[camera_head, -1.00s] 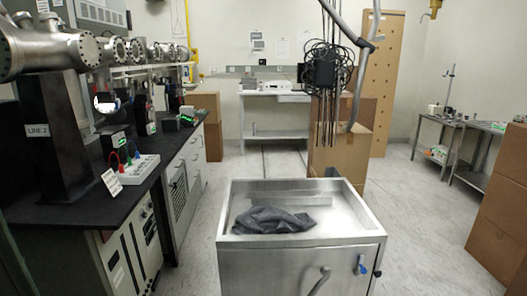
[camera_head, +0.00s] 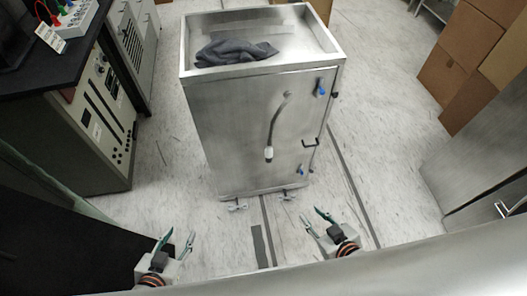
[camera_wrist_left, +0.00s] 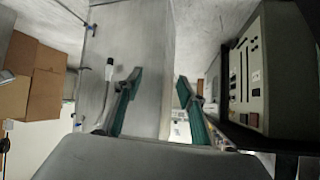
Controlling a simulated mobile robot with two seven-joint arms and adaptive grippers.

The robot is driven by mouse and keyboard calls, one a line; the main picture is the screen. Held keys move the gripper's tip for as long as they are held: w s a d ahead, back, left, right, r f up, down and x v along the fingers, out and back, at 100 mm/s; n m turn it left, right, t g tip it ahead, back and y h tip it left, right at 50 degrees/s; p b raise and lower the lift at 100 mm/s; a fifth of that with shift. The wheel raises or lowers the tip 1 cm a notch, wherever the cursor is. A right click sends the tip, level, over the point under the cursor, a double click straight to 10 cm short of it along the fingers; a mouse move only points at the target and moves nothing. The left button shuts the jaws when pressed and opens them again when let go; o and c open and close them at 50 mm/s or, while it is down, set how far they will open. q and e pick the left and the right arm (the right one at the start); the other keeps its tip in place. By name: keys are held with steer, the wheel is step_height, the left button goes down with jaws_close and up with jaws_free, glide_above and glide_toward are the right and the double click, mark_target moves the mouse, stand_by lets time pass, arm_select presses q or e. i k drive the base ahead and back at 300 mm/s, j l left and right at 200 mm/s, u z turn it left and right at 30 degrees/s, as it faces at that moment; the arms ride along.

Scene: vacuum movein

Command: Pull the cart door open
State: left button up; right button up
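The metal cart (camera_head: 240,110) stands upright in front of me in the head view, its door (camera_head: 240,140) facing me and looking shut. A black handle (camera_head: 311,142) is on the door's right side, with blue latches (camera_head: 321,88) above and below it. My left gripper (camera_head: 181,234) is open and empty, low in front of the cart's left side. My right gripper (camera_head: 311,217) is open and empty, below the handle and apart from the cart. In the left wrist view the left gripper's green fingers (camera_wrist_left: 159,82) are spread, with the cart (camera_wrist_left: 140,40) beyond them.
A grey hose (camera_head: 273,126) hangs on the door front. A dark cloth (camera_head: 235,51) lies on the cart's top. A black-topped bench with instruments (camera_head: 98,105) stands at left. Cardboard boxes (camera_head: 470,75) and a metal cabinet (camera_head: 485,150) stand at right. Floor (camera_head: 375,170) right of the cart is clear.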

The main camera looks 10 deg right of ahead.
mark_target(255, 133)
steer(key=l, duration=0.75)
steer(key=k+l, duration=0.15)
steer(key=l, duration=0.55)
steer(key=l+u, duration=0.1)
steer(key=l, duration=0.65)
steer(key=k+l, duration=0.15)
steer(key=l, duration=0.6)
